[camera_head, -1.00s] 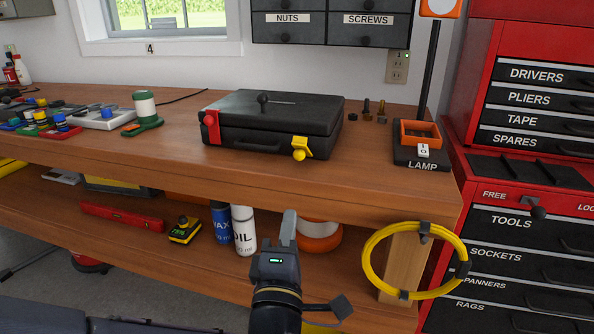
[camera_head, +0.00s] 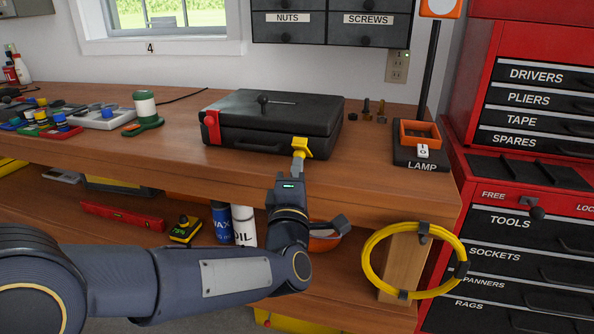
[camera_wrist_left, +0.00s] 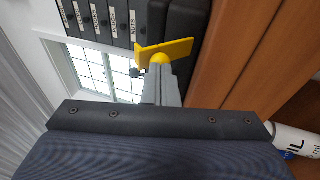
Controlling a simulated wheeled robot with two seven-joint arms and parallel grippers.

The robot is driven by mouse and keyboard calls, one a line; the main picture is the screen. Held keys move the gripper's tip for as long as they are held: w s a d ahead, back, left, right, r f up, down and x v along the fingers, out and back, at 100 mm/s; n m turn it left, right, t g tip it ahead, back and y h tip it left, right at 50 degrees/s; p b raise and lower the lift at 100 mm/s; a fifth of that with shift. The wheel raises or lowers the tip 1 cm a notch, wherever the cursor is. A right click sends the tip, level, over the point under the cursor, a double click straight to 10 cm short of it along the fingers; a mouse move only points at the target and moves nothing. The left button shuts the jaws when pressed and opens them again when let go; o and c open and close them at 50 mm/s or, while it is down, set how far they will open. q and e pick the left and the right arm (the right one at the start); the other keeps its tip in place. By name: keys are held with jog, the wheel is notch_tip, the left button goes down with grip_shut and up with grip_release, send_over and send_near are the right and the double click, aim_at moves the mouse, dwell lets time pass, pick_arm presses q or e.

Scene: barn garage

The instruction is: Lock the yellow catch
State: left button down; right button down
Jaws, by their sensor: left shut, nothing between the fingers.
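The yellow catch (camera_head: 302,145) is on the front right of a black case (camera_head: 270,116) that lies closed on the wooden bench. My right gripper is not in view.
The lamp base (camera_head: 421,157) with an orange tray (camera_head: 420,134) stands right of the case. Several small bolts (camera_head: 374,110) stand between them. A yellow cable coil (camera_head: 415,260) hangs at the bench's front right. The bench front left of my gripper is clear.

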aim_at(302, 155)
pick_arm(q)
jog(key=shift+w+r+g+p, duration=0.1)
jog(key=shift+r+g+p, duration=0.6)
jog(key=shift+p, duration=0.9)
jog(key=r+g+p, duration=0.1)
jog(key=p, duration=0.3)
jog(key=w+r+g+p, duration=0.1)
jog(key=r+p, duration=0.1)
jog(key=p, duration=0.3)
jog(key=r+m+g+p, duration=0.1)
jog(key=g+p, duration=0.1)
jog(key=p, duration=0.3)
jog(key=shift+w+d+r, duration=0.25)
jog(key=shift+w+r, duration=0.1)
jog(key=g+p, duration=0.1)
jog(key=p, duration=0.2)
jog(key=w+r+g+p, duration=0.1)
jog(key=p, duration=0.3)
jog(key=shift+w+d+r+y, duration=0.1)
jog(key=shift+d+y, duration=0.1)
jog(key=shift+y, duration=0.1)
jog(key=shift+w+f, duration=0.15)
jog(key=shift+f, duration=0.55)
jog(key=shift+r+p, duration=0.65)
jog(key=shift+r, duration=0.25)
